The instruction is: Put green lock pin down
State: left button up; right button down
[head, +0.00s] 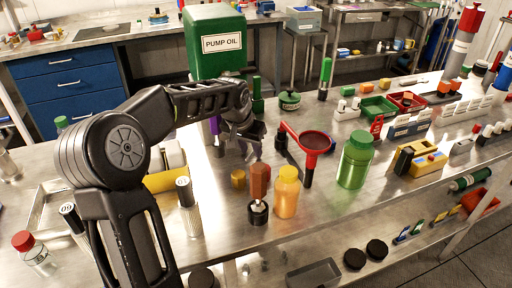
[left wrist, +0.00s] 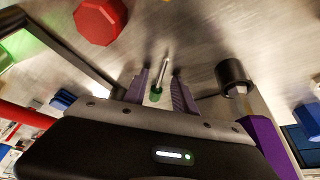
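My left gripper (head: 250,152) reaches in from the left, low over the metal workbench (head: 330,205), in front of the green pump oil can. In the left wrist view, its two purple-grey fingers (left wrist: 160,85) stand apart. The green lock pin shows between them there, with a green end (left wrist: 152,97) near the left finger and a thin metal shaft (left wrist: 166,64) pointing away. I cannot tell whether the pin touches the bench. I cannot make out the pin in the head view. My right gripper is in neither view.
A red funnel (head: 316,141) stands right of the gripper. In front are an orange bottle (head: 286,195) and a brown hexagonal piece (head: 260,180); a green bottle (head: 355,160) stands further right. The pump oil can (head: 215,70) is behind. The bench front right of the orange bottle is clear.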

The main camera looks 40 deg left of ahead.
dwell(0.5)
pick_arm(q)
grip_shut()
dwell(0.4)
